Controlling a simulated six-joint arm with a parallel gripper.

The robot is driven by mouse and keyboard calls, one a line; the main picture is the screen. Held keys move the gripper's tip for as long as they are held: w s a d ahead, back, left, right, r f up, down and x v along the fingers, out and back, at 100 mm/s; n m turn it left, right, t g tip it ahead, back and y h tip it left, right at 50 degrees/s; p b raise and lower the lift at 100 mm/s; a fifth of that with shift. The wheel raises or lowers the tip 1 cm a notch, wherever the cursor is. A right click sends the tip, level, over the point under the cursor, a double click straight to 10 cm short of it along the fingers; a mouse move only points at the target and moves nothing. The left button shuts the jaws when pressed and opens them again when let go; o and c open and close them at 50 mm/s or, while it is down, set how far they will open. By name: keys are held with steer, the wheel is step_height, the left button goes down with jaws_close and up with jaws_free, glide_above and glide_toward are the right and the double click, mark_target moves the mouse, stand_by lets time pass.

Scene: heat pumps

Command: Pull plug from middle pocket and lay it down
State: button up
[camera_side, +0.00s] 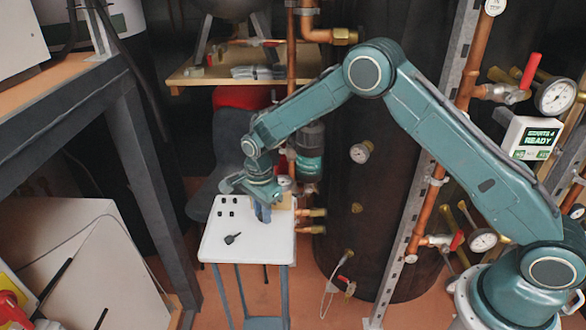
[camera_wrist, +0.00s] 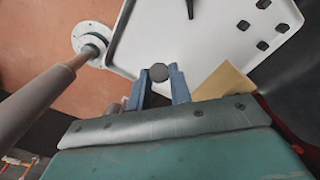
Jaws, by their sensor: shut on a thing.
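My gripper (camera_wrist: 159,85) has its two blue fingers either side of a dark grey round-ended piece, which looks like the plug (camera_wrist: 159,72). The fingers are shut on it. In the side view my gripper (camera_side: 263,212) points down at the right part of the small white table (camera_side: 222,250); the plug is hidden there. A tan block (camera_wrist: 222,84) stands right beside the fingers and shows partly behind my gripper in the side view (camera_side: 285,201). Whether the plug is still inside a pocket cannot be told.
A dark handled piece (camera_side: 232,239) lies on the white table at the front. Several small black pieces or holes (camera_side: 222,200) sit at the back left. Copper pipes and a dark tank (camera_side: 350,220) stand close on the right.

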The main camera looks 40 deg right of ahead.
steer(key=shift+f, duration=1.95)
steer(key=o, duration=1)
steer(key=shift+r, duration=0.1)
steer(key=shift+r, duration=5.4)
